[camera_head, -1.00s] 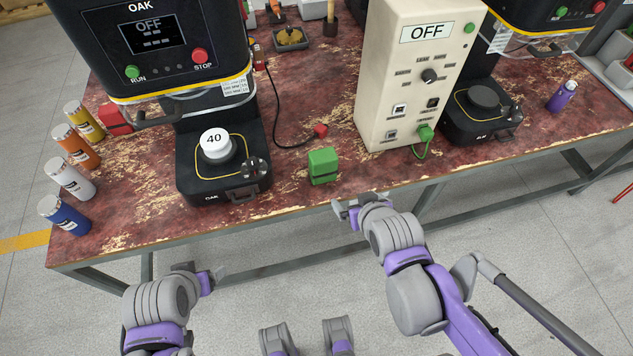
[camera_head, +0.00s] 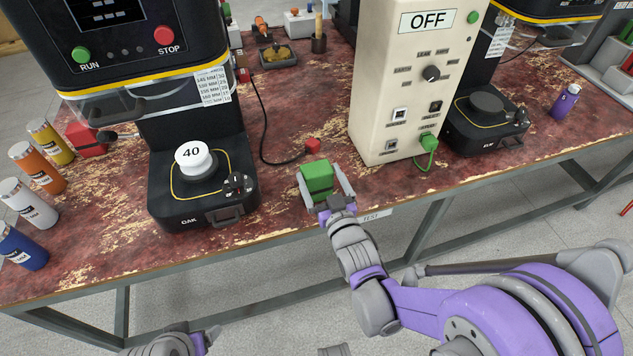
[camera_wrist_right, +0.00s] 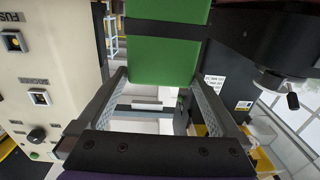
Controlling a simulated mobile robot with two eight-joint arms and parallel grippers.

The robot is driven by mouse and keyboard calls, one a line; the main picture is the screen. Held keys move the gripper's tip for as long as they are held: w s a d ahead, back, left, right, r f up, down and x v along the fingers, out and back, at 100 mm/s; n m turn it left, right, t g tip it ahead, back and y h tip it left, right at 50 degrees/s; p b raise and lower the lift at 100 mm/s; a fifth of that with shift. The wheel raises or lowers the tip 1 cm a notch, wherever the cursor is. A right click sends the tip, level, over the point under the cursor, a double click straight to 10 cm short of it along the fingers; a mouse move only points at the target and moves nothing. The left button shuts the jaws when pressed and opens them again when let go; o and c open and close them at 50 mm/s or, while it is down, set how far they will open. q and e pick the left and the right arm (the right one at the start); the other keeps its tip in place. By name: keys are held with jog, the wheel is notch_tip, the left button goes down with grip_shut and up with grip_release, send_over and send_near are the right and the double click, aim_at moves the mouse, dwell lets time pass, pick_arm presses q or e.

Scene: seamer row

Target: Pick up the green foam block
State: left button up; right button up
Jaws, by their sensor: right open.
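The green foam block (camera_head: 317,177), with a dark band around it, stands on the worn red bench top near its front edge. My right gripper (camera_head: 321,174) is open, with one finger on each side of the block. In the right wrist view the block (camera_wrist_right: 166,55) fills the top middle, ahead of the palm and in line with the gap between the fingers (camera_wrist_right: 160,88). Whether either finger touches it is unclear. My left gripper (camera_head: 208,338) is partly in view at the bottom edge, away from the bench; its jaws cannot be made out.
A black seamer base (camera_head: 205,208) with a white "40" piece (camera_head: 193,157) stands left of the block. A cream control box (camera_head: 400,90) reading OFF stands to the right behind it. A red plug (camera_head: 312,146) on a black cable lies just behind. Several colored cans stand far left.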

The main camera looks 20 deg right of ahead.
aim_at(313, 162)
jog(key=w, duration=0.6)
jog(key=shift+a+f, duration=0.1)
jog(key=shift+a, duration=0.1)
jog(key=shift+s, duration=0.1)
jog(key=c, duration=1)
